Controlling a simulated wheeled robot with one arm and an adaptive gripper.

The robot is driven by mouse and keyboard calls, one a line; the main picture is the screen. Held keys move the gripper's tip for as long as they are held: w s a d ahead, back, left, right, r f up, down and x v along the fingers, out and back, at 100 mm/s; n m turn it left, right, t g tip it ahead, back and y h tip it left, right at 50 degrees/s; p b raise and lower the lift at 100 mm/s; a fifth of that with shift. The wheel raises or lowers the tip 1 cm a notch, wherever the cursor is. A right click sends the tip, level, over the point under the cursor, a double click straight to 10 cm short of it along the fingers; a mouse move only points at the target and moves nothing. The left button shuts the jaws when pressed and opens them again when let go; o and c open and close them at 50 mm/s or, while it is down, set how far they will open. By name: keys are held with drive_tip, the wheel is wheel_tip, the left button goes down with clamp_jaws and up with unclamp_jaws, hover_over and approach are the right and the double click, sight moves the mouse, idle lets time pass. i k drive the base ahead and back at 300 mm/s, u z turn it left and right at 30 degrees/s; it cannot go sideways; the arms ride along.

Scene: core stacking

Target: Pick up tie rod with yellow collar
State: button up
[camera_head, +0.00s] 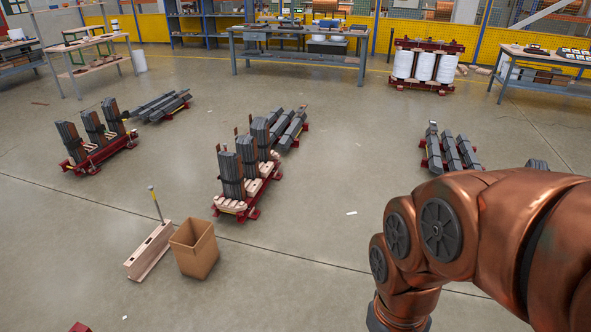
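A thin upright rod (156,205), the only loose one I can make out, stands in a long pale wooden block (149,250) on the floor at the left front. My copper arm fills the right front, well to the right of the rod. My gripper is out of the picture, so its state does not show.
An open cardboard box (195,249) stands just right of the block. Behind it is a red-based core stack (241,175) with dark upright limbs. Another such stack (95,137) is at the left. Workbenches (300,45) line the back. Bare floor lies between box and arm.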

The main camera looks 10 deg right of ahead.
sight(150, 187)
drive_tip(key=z, duration=0.45)
drive_tip(key=i, duration=0.85)
drive_tip(key=z, duration=0.55)
drive_tip(key=i, duration=3.5)
drive_tip(key=u, duration=0.6)
drive_tip(key=i, duration=1.25)
drive_tip(key=u, duration=1.9)
drive_tip(key=i, duration=0.9)
drive_tip(key=u, duration=0.65)
